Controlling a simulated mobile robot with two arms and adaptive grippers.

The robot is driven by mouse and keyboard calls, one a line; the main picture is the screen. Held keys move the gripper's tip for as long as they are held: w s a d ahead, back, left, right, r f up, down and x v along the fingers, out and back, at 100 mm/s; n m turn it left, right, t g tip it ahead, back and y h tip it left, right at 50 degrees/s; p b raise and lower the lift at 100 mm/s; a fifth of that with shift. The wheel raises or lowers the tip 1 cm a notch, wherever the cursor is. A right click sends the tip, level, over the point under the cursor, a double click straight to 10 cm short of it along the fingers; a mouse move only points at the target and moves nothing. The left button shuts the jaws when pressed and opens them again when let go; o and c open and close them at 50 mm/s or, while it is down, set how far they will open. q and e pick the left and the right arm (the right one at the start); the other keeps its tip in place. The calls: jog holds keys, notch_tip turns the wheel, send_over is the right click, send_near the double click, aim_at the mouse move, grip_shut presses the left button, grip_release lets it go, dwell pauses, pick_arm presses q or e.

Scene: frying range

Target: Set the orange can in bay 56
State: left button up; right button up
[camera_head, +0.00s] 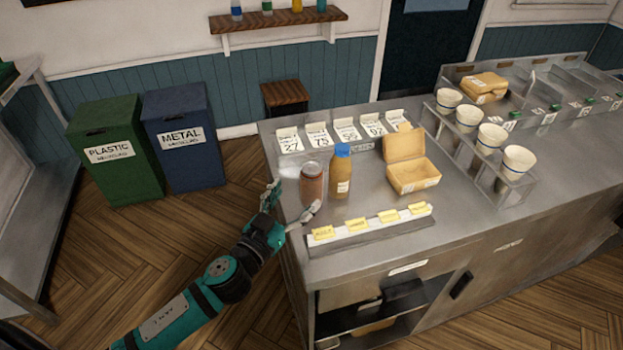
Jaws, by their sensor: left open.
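The orange can (311,184), a dull orange-brown cylinder with a greyish top, stands upright near the counter's left end. My left gripper (292,204) is open, low at the counter's left edge. One finger is left of the can and the other overlaps its base from the front; I cannot tell if it touches. A row of white number cards (345,132) stands behind the can. They read 27, 75, one like 56, and 92. The card like 56 (348,135) is third from the left; its last digit is blurred. My right gripper is not in view.
An orange bottle with a blue cap (341,174) stands close right of the can. An open yellow box (414,178) is farther right. A strip with yellow tags (370,230) lies in front. Several cups (492,137) line the right rack.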

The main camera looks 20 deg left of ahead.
aim_at(305, 185)
pick_arm(q)
jog(key=shift+w+d+r, duration=0.15)
jog(key=shift+w, duration=0.5)
jog(key=shift+w+d+p, duration=0.15)
jog(key=shift+w+p, duration=0.15)
jog(key=shift+w, duration=0.65)
jog(key=p+x, duration=0.2)
jog(key=x, duration=0.1)
jog(key=shift+w+d+r, duration=0.15)
jog(key=shift+w, duration=0.1)
jog(key=shift+w+d, duration=0.1)
jog(key=shift+w, duration=0.35)
jog(key=shift+s, duration=0.1)
jog(key=c, duration=0.4)
grip_shut()
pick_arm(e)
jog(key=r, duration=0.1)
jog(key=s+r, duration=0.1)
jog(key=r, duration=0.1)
